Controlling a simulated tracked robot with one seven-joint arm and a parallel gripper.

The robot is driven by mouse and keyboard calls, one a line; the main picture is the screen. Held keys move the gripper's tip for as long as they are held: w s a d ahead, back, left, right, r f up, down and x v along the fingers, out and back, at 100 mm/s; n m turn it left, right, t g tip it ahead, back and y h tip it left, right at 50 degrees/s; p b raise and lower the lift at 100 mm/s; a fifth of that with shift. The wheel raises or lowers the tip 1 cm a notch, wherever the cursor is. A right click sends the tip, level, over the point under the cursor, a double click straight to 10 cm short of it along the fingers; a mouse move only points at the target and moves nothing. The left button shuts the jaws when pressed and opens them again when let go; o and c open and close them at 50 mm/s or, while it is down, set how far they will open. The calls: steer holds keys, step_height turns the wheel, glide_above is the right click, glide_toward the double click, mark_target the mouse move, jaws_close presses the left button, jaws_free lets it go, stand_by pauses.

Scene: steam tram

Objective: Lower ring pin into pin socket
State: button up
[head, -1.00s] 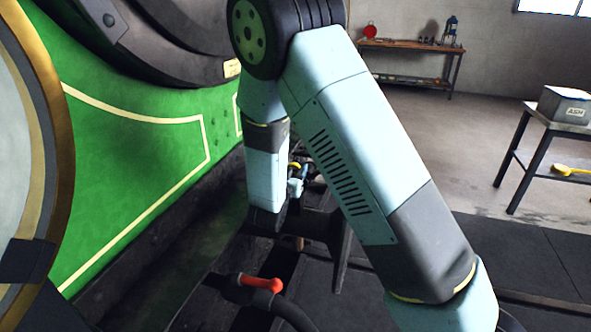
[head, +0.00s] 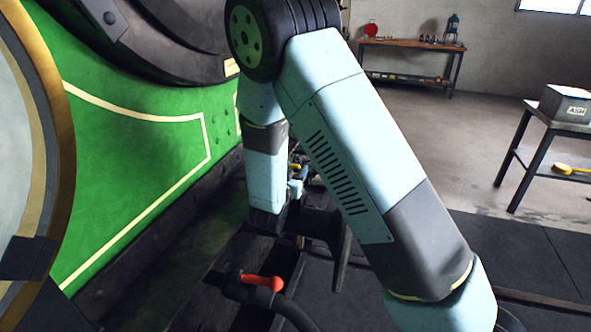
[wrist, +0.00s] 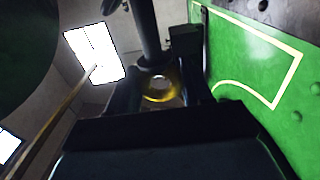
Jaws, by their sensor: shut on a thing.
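My gripper is shut on a yellowish ring (wrist: 160,85), which I take to be the head of the ring pin. It shows between the dark fingers (wrist: 162,98) in the wrist view. The pin's shank is hidden behind the gripper body. In the head view my forearm points down to the dark end of my arm, low beside the green tram body (head: 150,150). The fingertips and the pin cannot be made out there. I cannot pick out the pin socket in either view, nor tell whether the pin touches it.
A red-handled valve (head: 262,283) with a black hose is in front of my gripper, below it in the head view. A workbench (head: 410,45) stands at the back. A table with a grey ash box (head: 566,104) is at the right. Open floor lies between.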

steer(key=shift+f, duration=2.9)
steer(key=o, duration=1.2)
steer(key=shift+s, duration=0.1)
